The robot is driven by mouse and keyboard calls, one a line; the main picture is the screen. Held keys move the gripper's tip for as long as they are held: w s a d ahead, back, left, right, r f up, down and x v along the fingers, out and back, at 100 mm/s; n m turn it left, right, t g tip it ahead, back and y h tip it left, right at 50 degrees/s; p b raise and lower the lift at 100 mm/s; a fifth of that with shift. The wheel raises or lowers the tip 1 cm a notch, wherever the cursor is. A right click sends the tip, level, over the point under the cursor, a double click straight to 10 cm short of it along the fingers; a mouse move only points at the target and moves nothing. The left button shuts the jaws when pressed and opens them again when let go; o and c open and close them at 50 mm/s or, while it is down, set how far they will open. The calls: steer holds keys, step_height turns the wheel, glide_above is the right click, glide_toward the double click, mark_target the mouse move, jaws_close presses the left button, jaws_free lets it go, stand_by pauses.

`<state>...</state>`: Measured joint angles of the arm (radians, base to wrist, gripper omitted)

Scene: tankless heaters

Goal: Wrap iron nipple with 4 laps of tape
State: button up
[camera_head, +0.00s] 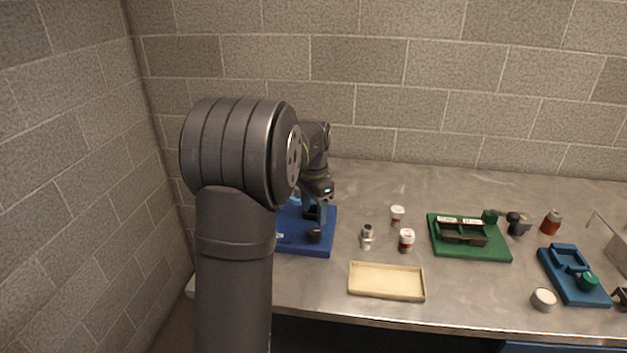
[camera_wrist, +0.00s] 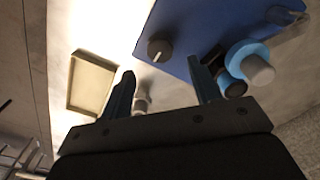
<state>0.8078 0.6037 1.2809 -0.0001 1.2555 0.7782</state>
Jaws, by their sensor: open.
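My gripper (camera_head: 320,195) is over the blue board (camera_head: 318,248), and its two fingers stand apart in the wrist view (camera_wrist: 165,78) with nothing seen held between them. A light blue ring (camera_wrist: 236,56) with a grey cylinder (camera_wrist: 259,70) lies just beyond the right finger; I cannot tell whether these are the tape and the nipple. A dark round knob (camera_wrist: 160,50) is on the board, between and beyond the fingertips. A small metallic fitting (camera_head: 367,237) stands on the bench right of the board; it may be the iron nipple. My arm hides the board's left part in the head view.
A cream tray (camera_head: 386,281) lies near the bench's front edge. Two white and red jars (camera_head: 397,213) (camera_head: 406,241) stand by the fitting. A green board (camera_head: 470,252) and another blue board (camera_head: 574,286) are further right. A brick wall closes the back.

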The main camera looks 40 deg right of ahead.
mark_target(314, 230)
step_height(314, 230, up, 10)
steer(key=shift+r, duration=0.2)
stand_by(0.5)
step_height(314, 230, down, 18)
steer(key=shift+r, duration=0.25)
stand_by(0.4)
steer(key=shift+f, duration=0.25)
steer(key=shift+r+n, duration=0.25)
steer(key=shift+n, duration=0.65)
steer(key=n, duration=1)
steer(key=shift+n, duration=2.1)
